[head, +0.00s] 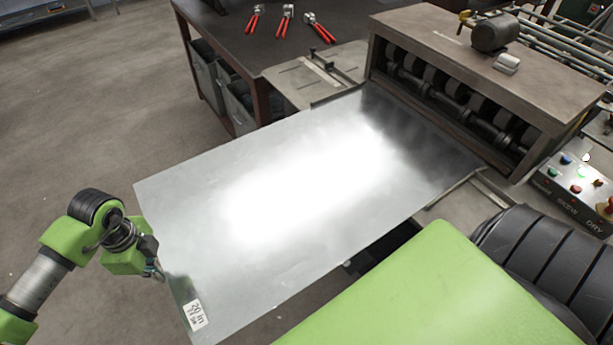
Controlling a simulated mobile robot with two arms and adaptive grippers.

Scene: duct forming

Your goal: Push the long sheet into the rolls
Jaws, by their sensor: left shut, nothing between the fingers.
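The long sheet (290,195) is a shiny flat metal panel with a white "20 in" label (195,314) at its near left corner. It lies at a slant, and its far right end is at the front of the roll forming machine (500,65). Dark rolls (450,105) show in the machine's opening; I cannot tell whether the sheet touches them. My left gripper (158,272) is shut and empty at the sheet's near left edge, close to or touching it. My right gripper is not in view.
A control panel (578,180) with coloured buttons stands right of the machine. A dark table (285,40) with several red-handled tools (318,27) is behind the sheet, with grey bins (238,105) under it. The floor (80,130) at left is clear.

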